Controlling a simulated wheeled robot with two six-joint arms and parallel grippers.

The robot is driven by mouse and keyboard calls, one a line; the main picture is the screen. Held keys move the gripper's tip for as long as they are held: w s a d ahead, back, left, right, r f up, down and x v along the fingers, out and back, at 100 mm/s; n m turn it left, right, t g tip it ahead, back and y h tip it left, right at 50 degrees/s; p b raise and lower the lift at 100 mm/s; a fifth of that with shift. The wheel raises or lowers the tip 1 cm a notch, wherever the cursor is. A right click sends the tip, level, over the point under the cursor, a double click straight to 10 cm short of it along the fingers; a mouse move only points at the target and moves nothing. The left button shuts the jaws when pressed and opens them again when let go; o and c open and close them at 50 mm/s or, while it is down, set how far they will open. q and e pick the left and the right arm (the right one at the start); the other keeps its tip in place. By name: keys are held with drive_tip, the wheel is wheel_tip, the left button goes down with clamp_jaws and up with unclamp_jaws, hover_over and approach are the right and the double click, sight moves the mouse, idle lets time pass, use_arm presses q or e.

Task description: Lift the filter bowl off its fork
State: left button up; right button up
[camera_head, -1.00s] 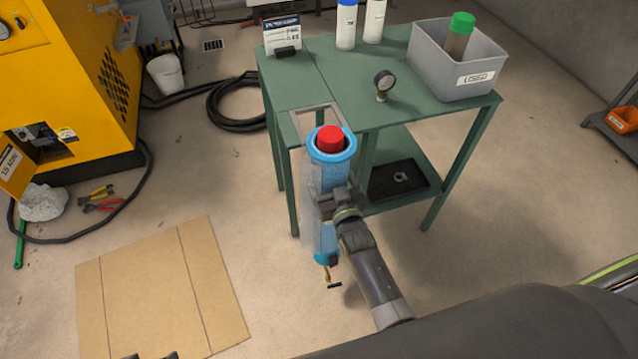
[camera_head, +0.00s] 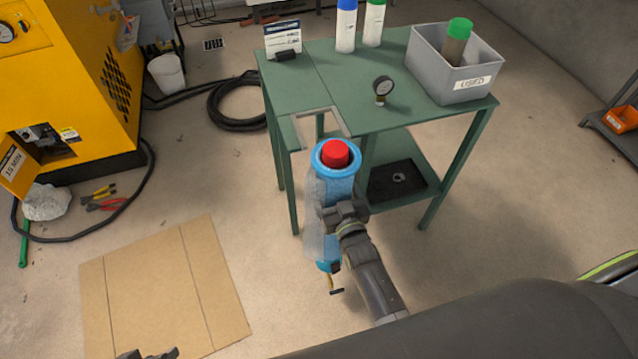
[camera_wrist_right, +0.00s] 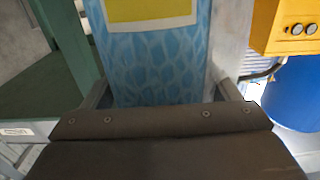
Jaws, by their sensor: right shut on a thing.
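The filter bowl (camera_head: 326,190) is a clear, bluish upright cylinder with a blue rim, a red top inside it, and a blue lower end with a brass drain. My right gripper (camera_head: 343,212) is shut on its side. In the right wrist view, the fingers (camera_wrist_right: 162,93) flank the bowl's blue patterned wall (camera_wrist_right: 150,62) below a yellow label. The fork (camera_head: 318,124) is a pale open bracket at the table's front left edge. It is empty, and the bowl is apart from it on the near side. My left gripper (camera_head: 148,354) barely shows at the bottom edge; its opening is unclear.
The green table (camera_head: 345,75) carries a gauge (camera_head: 382,88), two bottles, a sign and a grey bin (camera_head: 425,75). A black tray (camera_head: 385,190) lies on its lower shelf. Cardboard (camera_head: 160,290) lies on the floor at left, near a yellow machine (camera_head: 100,90).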

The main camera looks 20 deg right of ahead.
sight(339, 200)
drive_tip(key=shift+s+r+p, duration=0.2)
drive_tip(key=shift+s+p, duration=0.35)
drive_tip(key=shift+s, duration=0.35)
drive_tip(key=shift+s+r+p, duration=0.2)
drive_tip(key=shift+s+p, duration=0.35)
drive_tip(key=shift+s, duration=0.3)
